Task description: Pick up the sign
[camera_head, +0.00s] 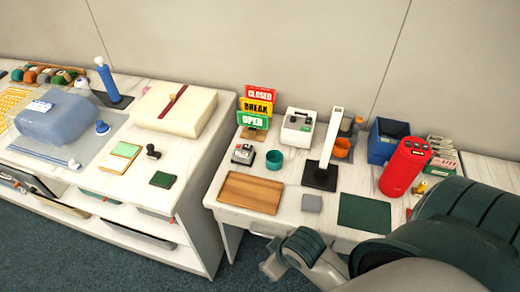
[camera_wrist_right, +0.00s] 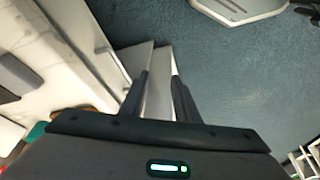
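The sign is a stack of three coloured plates, red CLOSED (camera_head: 260,92), yellow BREAK (camera_head: 256,106) and green OPEN (camera_head: 252,120), on a wooden stand (camera_head: 254,134) at the back left of the right-hand table. My right arm enters the head view from the lower right, low in front of the table; its fingers cannot be made out there. In the right wrist view my right gripper (camera_wrist_right: 160,78) has its two dark fingers apart with nothing between them. The sign does not show in that view. My left gripper is in neither view.
Near the sign stand a white box (camera_head: 297,127), a teal cup (camera_head: 274,160), and a small grey-and-white device (camera_head: 243,154). A wooden tray (camera_head: 250,192) lies in front. A lamp-like white post (camera_head: 331,140) and red cylinder (camera_head: 405,167) stand to the right.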

